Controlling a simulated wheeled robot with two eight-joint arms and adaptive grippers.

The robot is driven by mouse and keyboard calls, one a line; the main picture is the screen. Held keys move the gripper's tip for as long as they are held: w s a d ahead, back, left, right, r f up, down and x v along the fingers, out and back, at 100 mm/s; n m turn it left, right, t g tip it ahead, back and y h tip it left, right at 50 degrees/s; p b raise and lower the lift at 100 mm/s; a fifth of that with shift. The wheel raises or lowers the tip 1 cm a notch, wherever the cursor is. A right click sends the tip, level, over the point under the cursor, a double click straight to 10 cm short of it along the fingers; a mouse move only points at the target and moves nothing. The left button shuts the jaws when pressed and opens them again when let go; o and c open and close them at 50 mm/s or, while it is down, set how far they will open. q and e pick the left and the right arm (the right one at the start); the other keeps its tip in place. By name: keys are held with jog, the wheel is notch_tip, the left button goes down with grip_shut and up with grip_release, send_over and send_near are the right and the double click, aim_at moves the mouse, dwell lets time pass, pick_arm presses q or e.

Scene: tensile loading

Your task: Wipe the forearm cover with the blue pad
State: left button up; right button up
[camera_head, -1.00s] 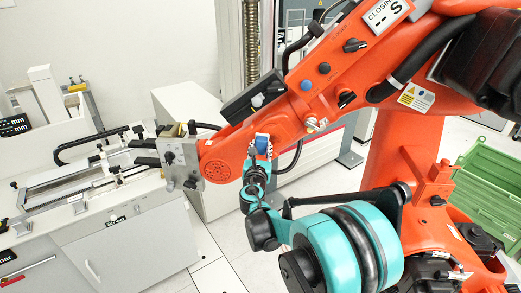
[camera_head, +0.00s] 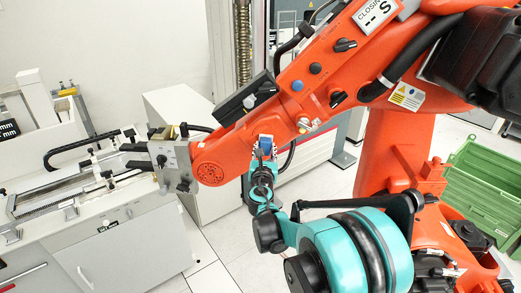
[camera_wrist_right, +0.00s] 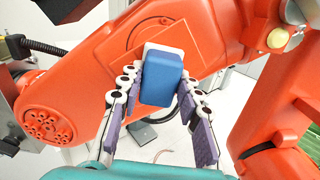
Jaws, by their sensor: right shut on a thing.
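My right gripper (camera_head: 264,152) is shut on the blue pad (camera_head: 265,142), holding it by its sides at the lower edge of the orange robot's forearm. In the right wrist view the blue pad (camera_wrist_right: 161,80) with its pale backing sits between the purple-lined fingers of my right gripper (camera_wrist_right: 160,95). The forearm cover (camera_wrist_right: 135,45) appears as an orange raised panel behind the pad, which hides part of it. The pad looks to be at or very near that panel; I cannot tell whether it touches. My left gripper is not in view.
A white bench (camera_head: 120,250) with a fixture stands left. A green crate (camera_head: 480,185) stands right. Pale floor shows below the forearm.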

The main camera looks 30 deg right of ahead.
jog(key=shift+s+d+b, duration=0.15)
jog(key=shift+s+d, duration=0.35)
jog(key=shift+d, duration=0.3)
jog(key=shift+s+d+b, duration=0.15)
jog(key=shift+s+d, duration=0.3)
jog(key=shift+d, duration=0.35)
jog(key=shift+w, duration=0.1)
jog(key=shift+a, duration=0.1)
jog(key=shift+w+a, duration=0.45)
jog(key=shift+a, duration=0.2)
jog(key=shift+w+a+b, duration=0.4)
jog(key=shift+w+a, duration=0.25)
jog(key=shift+a, duration=0.3)
jog(key=shift+w+a, duration=0.25)
jog(key=shift+a, duration=0.1)
jog(key=shift+w+a+b, duration=0.15)
jog(key=shift+w+a, duration=0.25)
jog(key=shift+a, duration=0.2)
jog(key=shift+w+a+b, duration=0.15)
jog(key=shift+w+a, duration=0.25)
jog(key=shift+a, duration=0.2)
jog(key=shift+d, duration=0.1)
jog(key=shift+s, duration=0.1)
